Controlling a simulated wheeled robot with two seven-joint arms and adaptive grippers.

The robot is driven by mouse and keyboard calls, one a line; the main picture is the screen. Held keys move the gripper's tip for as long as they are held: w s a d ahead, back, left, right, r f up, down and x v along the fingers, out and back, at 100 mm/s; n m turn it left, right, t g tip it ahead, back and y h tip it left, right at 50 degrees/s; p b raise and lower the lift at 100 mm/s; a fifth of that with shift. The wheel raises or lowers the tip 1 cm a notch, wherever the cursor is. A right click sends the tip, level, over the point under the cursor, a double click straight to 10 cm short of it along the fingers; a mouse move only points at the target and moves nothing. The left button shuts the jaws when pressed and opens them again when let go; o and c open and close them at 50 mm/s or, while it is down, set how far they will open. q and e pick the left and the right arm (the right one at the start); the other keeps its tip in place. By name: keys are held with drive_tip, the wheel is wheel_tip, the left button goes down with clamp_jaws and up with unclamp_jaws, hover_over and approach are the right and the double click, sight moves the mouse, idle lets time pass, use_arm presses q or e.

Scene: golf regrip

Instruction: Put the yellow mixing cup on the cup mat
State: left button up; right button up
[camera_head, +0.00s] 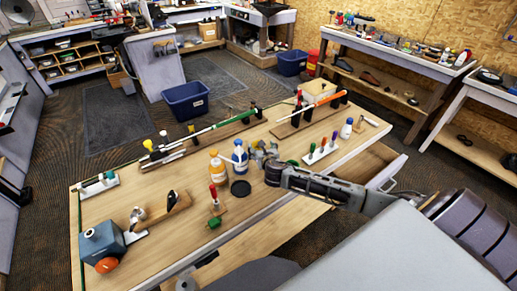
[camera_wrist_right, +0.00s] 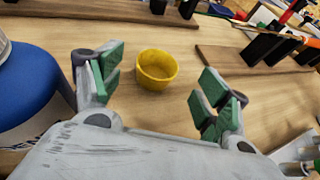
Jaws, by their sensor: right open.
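The yellow mixing cup (camera_wrist_right: 157,70) stands upright on the wooden bench in the right wrist view. It lies beyond and between the spread green-padded fingertips of my right gripper (camera_wrist_right: 160,88), which is open and empty. In the head view my right gripper (camera_head: 262,149) is low over the middle of the bench and mostly hides the cup. A black round disc, seemingly the cup mat (camera_head: 240,188), lies flat and bare on the bench, nearer than the gripper and to its left. My left gripper is not in view.
A blue bottle (camera_head: 240,157) stands close left of my right gripper and also shows in the wrist view (camera_wrist_right: 28,85). A white-and-orange bottle (camera_head: 216,165) stands beside it. A screwdriver rack (camera_head: 321,153) is to the right. Golf clubs on stands (camera_head: 220,124) line the back.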

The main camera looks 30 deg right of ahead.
drive_tip(key=shift+f+p+x, duration=0.15)
drive_tip(key=shift+p+x, duration=0.1)
drive_tip(key=shift+x, duration=1.05)
drive_tip(key=shift+f+p+x, duration=0.1)
drive_tip(key=shift+p+x, duration=0.15)
drive_tip(key=shift+x, duration=1.05)
drive_tip(key=shift+s+a, duration=0.1)
drive_tip(key=c, duration=1)
drive_tip(key=shift+r, duration=0.15)
drive_tip(key=shift+r+b, duration=0.4)
drive_tip(key=shift+r, duration=4.5)
